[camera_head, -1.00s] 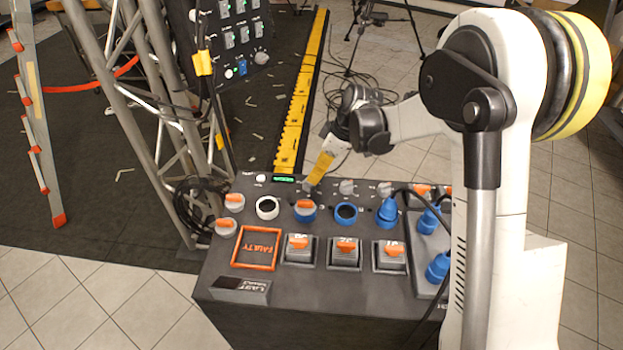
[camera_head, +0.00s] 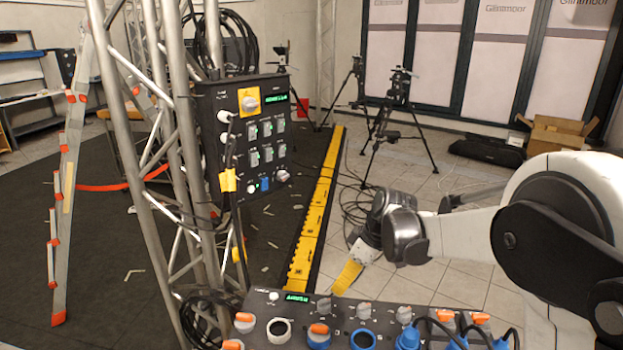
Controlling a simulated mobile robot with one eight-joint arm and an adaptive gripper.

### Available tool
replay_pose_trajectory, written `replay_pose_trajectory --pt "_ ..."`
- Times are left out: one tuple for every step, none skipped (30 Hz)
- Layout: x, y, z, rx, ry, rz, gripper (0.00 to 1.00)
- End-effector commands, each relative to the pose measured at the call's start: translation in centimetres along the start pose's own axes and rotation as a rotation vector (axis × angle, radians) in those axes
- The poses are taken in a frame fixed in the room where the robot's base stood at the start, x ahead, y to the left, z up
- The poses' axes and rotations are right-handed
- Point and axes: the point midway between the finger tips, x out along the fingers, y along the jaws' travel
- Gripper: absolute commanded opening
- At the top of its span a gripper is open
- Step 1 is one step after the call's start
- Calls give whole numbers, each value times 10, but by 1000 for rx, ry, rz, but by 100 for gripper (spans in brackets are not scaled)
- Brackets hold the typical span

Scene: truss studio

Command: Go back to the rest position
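My arm comes in from the right edge and reaches left over the back of the control console (camera_head: 262,302). My gripper (camera_head: 347,278) is at the end of this arm, with a yellow patch at its low end, just behind the console's back edge. Its fingers are too small and partly hidden to tell whether they are open or shut. No held object can be made out.
A panel box (camera_head: 243,140) hangs on the metal truss (camera_head: 168,130) at left. A yellow cable ramp (camera_head: 312,215) runs back along the dark floor. Tripods (camera_head: 397,125), loose cables and a cardboard box (camera_head: 556,135) stand behind. An orange-footed ladder (camera_head: 66,190) is at far left.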

Motion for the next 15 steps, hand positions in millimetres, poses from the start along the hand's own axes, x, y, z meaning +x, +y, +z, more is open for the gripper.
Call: replay_pose_trajectory --pt "-15 -8 3 38 -3 20 55" --pt "-25 -13 6 67 -5 35 55" --pt "-38 -20 10 108 -6 58 55" --pt "-48 -26 13 142 -7 76 55" --pt "-58 -32 17 176 -7 95 55" --pt "-70 -41 22 221 -5 119 55" --pt "-79 -47 26 255 -4 138 55" --pt "-87 -54 31 288 -2 156 55" --pt "-97 -62 37 333 3 181 55" --pt "-105 -69 42 365 6 199 55" --pt "-111 -76 47 397 12 217 55" --pt "-120 -85 54 440 19 242 55" --pt "-125 -92 60 472 25 259 55" --pt "-130 -99 66 503 33 277 55" --pt "-137 -108 74 545 42 301 55"
